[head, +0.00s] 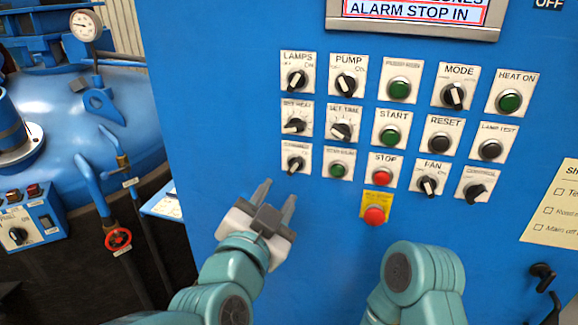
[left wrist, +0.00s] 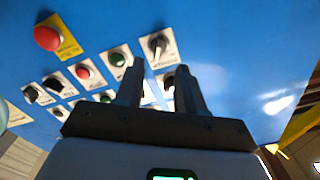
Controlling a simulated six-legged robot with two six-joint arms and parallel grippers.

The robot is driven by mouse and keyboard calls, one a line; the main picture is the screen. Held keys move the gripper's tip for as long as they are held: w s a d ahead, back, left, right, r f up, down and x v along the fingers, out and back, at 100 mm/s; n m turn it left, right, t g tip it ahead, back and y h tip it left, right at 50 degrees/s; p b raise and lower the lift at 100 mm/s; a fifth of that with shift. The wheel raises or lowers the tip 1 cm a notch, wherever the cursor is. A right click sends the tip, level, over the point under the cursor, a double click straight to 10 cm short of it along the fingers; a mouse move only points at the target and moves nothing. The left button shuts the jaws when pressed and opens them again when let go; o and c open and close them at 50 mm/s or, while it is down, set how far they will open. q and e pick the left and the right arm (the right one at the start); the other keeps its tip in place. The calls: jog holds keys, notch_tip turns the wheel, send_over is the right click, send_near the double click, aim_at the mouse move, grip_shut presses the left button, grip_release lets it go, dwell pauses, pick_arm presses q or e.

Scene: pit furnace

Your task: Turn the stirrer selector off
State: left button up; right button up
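The panel's bottom-left selector (head: 295,163) is a black knob on a white plate, in the row with a green button, STOP and FAN. Its small label is too blurred to read surely; it seems to be the stirrer selector. The same knob shows in the left wrist view (left wrist: 158,45), beyond the fingertips. I cannot tell its setting. My left gripper (head: 276,194) is open and empty, below and slightly left of this knob, apart from it. Its two fingers also show spread in the left wrist view (left wrist: 157,72). My right gripper is out of view; only a right arm link shows.
A green button (head: 337,170) sits right of the knob, and the SET HEAT knob (head: 294,125) above it. A red mushroom button (head: 374,214) on yellow stands lower right. Blue furnace vessel (head: 100,110) and red valve wheel (head: 118,239) are at left. Bare panel lies below the knob.

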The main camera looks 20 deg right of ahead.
aim_at(292, 171)
pick_arm(q)
jog(key=p+x, duration=0.2)
jog(key=x, duration=0.5)
jog(key=shift+w+d+r, duration=0.1)
jog(key=shift+w+d, duration=0.35)
jog(key=shift+d, duration=0.1)
jog(key=shift+a, duration=0.1)
grip_shut()
